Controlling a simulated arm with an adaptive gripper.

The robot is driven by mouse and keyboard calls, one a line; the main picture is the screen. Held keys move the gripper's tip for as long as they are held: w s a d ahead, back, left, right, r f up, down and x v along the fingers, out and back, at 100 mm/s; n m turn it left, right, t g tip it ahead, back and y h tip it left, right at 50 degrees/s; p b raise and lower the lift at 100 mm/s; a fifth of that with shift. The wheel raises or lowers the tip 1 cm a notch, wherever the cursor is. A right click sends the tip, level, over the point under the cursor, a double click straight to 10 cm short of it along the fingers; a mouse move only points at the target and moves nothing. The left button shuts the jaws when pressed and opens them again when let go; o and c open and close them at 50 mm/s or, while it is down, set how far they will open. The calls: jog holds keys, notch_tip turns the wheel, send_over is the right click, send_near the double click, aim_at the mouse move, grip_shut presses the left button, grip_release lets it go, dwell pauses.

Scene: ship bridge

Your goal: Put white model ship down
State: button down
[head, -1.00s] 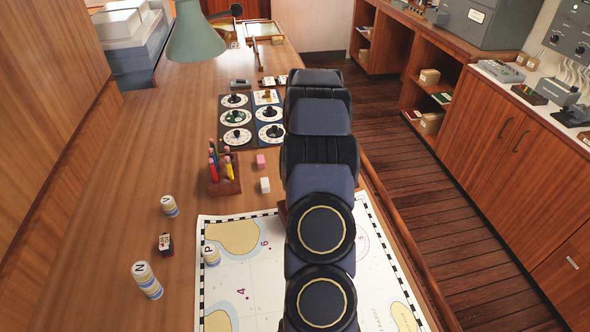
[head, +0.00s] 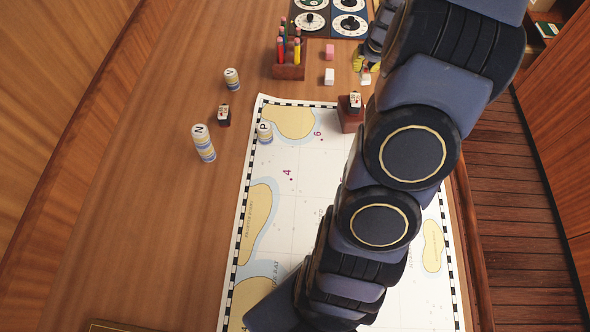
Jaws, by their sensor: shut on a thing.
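My gripper (head: 364,66) is partly in view beyond the chart's far right part, half hidden behind my own arm. It is shut on a small white thing (head: 365,78), apparently the white model ship; its shape is too small and covered to make out fully. A red-brown block (head: 350,121) stands at the chart's far edge, just nearer than the gripper, with a small dark and white model (head: 355,101) on it. Another small dark and white model (head: 223,116) stands on the wood left of the chart. I cannot tell whether the held thing touches the table.
The chart (head: 300,205) lies flat, its right part covered by my arm. Striped stacks marked N (head: 204,143), P (head: 265,132) and V (head: 232,79) stand at left. A pencil holder (head: 288,70), white block (head: 329,77) and pink block (head: 330,52) stand beyond. The left wood is mostly clear.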

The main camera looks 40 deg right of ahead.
jog(key=s+a+n+t+y, duration=0.1)
jog(key=a+n+y, duration=0.3)
jog(key=a+n, duration=0.55)
jog(key=n+g+y, duration=0.2)
jog(key=n+y, duration=0.1)
jog(key=n, duration=0.4)
send_over(288, 176)
jog(key=d, duration=0.1)
jog(key=shift+s+d+f, duration=0.1)
jog(key=shift+s+f, duration=0.05)
jog(key=shift+f, duration=2.65)
jog(key=shift+s+a+f, duration=0.1)
jog(key=shift+s+f, duration=0.05)
jog(key=shift+f, duration=2.6)
jog(key=shift+s+d+f, duration=0.1)
jog(key=shift+s+f, duration=0.05)
jog(key=shift+f, duration=2.65)
jog(key=shift+f, duration=0.15)
jog(key=c, duration=1.2)
grip_release()
jog(key=shift+o, duration=0.2)
